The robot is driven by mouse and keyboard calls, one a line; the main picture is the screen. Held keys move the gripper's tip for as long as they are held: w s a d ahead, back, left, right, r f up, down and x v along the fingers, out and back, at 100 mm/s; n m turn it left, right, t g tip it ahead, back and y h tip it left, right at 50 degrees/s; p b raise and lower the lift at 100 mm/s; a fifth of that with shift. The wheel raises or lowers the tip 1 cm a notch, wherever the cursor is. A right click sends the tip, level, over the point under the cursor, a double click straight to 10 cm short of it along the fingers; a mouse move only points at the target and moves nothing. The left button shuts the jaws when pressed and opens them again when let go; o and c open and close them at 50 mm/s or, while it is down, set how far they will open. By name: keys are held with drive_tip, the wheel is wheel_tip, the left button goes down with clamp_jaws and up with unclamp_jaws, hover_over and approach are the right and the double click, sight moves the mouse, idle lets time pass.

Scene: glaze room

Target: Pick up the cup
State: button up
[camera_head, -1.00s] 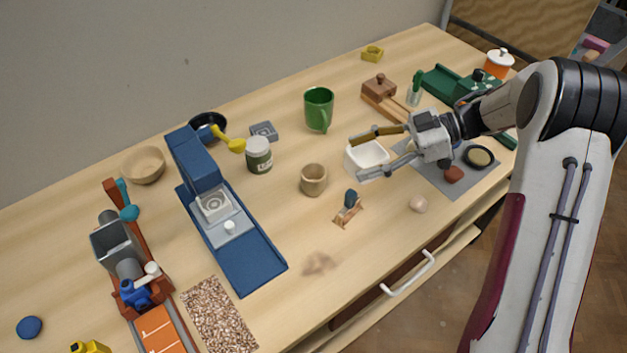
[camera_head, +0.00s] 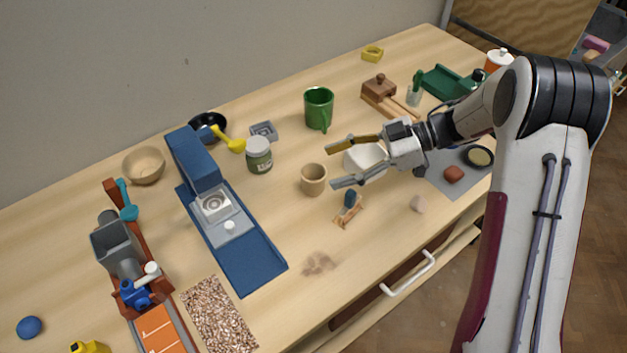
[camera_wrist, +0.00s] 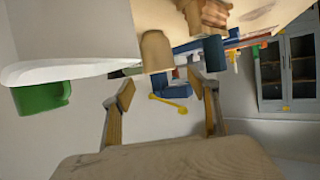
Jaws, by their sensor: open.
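A small tan cup (camera_head: 313,181) stands upright near the middle of the table. It also shows in the wrist view (camera_wrist: 156,52), upside down, ahead of the fingers. My gripper (camera_head: 333,165) is open and empty, just right of the cup, its fingers pointing left toward it. In the wrist view the gap between the fingertips (camera_wrist: 161,85) holds nothing. A larger green mug (camera_head: 318,104) with a handle stands farther back; it is at the left in the wrist view (camera_wrist: 40,97).
A small wooden stand with a blue piece (camera_head: 348,208) sits in front, right of the cup. A lidded jar (camera_head: 258,156) and a blue machine (camera_head: 245,250) are left. The table in front of the cup is fairly clear.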

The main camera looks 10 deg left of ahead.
sight(320, 171)
drive_tip(key=shift+x, duration=2.4)
drive_tip(key=shift+f, duration=0.1)
drive_tip(key=shift+d, duration=0.1)
drive_tip(key=c, duration=1.2)
